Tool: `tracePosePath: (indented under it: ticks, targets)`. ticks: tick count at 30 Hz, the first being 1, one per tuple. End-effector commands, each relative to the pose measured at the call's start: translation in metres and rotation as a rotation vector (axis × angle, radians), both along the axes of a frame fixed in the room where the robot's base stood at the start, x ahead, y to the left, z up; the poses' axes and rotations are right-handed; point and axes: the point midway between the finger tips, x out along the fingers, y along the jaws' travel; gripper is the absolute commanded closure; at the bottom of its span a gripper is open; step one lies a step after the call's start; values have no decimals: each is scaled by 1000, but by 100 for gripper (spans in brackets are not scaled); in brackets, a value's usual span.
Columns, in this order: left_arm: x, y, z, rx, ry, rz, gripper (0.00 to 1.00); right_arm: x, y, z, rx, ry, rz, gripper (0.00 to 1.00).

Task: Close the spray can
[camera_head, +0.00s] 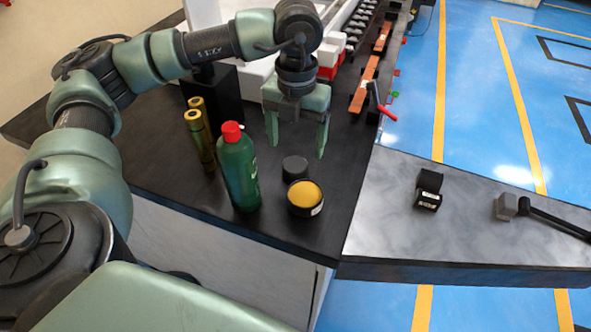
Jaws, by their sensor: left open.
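A green can (238,172) with a red top (232,131) stands upright near the front edge of the dark table; I take it for the spray can. The red top sits on its neck; I cannot tell whether it is fully closed. My left gripper (297,147) hangs to the right of and behind the can, fingers pointing down, open and empty. Below its fingers a small black round piece (295,167) lies on the table. My right gripper is not in view.
A black tin with a yellow top (305,195) stands right of the can. Two brass-coloured cylinders (200,137) stand behind it to the left. A small black box (428,190) and a hammer (506,205) lie on the grey surface at right.

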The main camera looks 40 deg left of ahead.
Motion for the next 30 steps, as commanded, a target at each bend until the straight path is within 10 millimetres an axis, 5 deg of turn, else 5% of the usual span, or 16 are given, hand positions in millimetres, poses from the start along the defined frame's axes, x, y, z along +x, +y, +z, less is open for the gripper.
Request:
tracePosePath:
  ticks: [22, 30]
  targets:
    - [-1, 0, -29, -2, 3, -3, 21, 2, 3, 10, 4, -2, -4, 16]
    - [-2, 2, -67, -3, 3, -2, 21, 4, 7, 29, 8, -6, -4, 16]
